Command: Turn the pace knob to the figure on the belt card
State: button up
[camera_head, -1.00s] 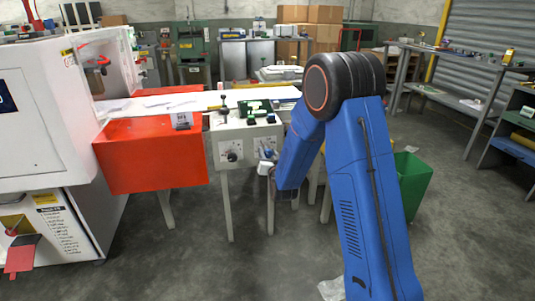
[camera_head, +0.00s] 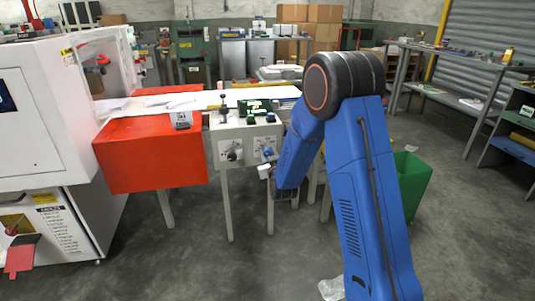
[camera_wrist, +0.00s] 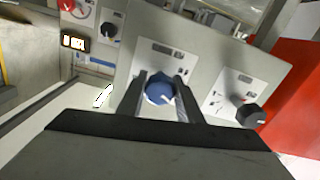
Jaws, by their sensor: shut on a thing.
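The blue knob (camera_wrist: 158,93) sits on the grey control panel (camera_wrist: 200,62), between the two dark fingers of my gripper (camera_wrist: 162,84). The gripper is shut on it. A pale pointer line shows on the knob's lower right in the wrist view. The marks around the knob are partly hidden by the fingers and too small to read. The blue knob (camera_head: 268,152) also shows in the head view, right of a black knob (camera_head: 232,155). A small card (camera_head: 181,120) lies at the front edge of the belt; its print is too small to read.
The black knob (camera_wrist: 249,115) is close by on the same panel. A red-orange box (camera_head: 150,157) stands left of the panel under the belt. Another panel with a red knob (camera_wrist: 72,5) shows at the wrist view's upper left. A green bin (camera_head: 412,182) stands right of my arm.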

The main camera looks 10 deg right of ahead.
jog(key=n, duration=0.7)
dwell(0.6)
jog(key=o, duration=1)
jog(key=shift+o, duration=0.2)
